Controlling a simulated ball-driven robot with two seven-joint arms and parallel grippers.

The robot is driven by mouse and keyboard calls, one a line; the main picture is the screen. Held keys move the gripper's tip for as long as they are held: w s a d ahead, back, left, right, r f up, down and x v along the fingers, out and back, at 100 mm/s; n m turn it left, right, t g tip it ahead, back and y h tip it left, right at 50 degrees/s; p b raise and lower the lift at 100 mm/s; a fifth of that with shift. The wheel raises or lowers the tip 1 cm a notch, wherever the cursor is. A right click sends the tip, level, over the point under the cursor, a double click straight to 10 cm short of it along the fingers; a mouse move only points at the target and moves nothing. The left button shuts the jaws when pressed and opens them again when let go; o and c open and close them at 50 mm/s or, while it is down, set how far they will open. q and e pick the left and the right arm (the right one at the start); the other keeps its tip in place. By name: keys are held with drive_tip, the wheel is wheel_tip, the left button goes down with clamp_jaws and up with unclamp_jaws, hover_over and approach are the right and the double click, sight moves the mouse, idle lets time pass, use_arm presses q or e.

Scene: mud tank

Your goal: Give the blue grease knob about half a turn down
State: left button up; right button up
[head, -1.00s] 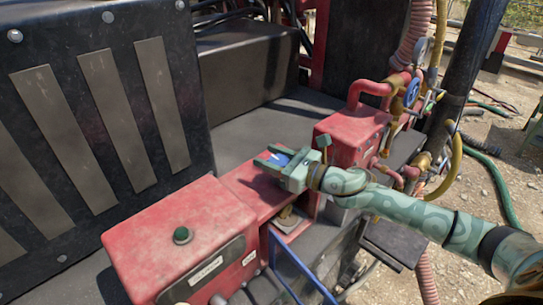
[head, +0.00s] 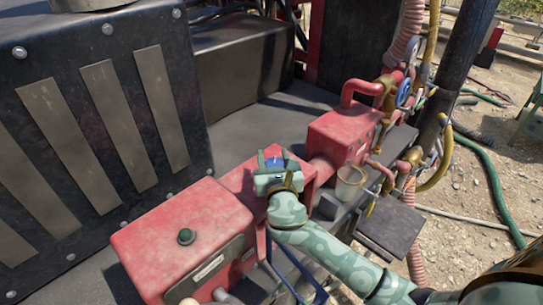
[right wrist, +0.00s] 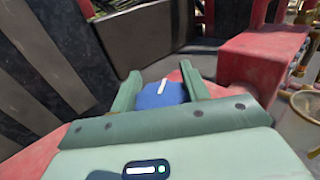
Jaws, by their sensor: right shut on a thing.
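The blue grease knob (head: 274,162) sits on top of the red housing (head: 238,180) in the middle of the head view. In the right wrist view the knob (right wrist: 152,98) is a round blue cap with a white mark, between the two green fingers. My right gripper (head: 274,160) is shut on the knob, one finger on each side, with the fingers pointing away from me. The gripper hides the knob's near side and its base. My left gripper is in neither view.
A black slatted panel (head: 100,120) rises at the left.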

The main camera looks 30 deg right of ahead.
drive_tip(key=m+g+h, duration=0.1)
drive_tip(key=h, duration=0.1)
drive_tip(key=m+g+h, duration=0.2)
drive_tip(key=m+g+h+b, duration=0.1)
drive_tip(key=m+h, duration=0.1)
drive_tip(key=h, duration=0.1)
drive_tip(key=shift+s+d+r, duration=0.1)
drive_tip(key=shift+s+d, duration=0.1)
drive_tip(key=shift+d, duration=0.15)
drive_tip(key=shift+m+g, duration=0.3)
drive_tip(key=o, duration=0.8)
drive_tip(key=shift+o, duration=0.9)
drive_tip(key=shift+d, duration=0.1)
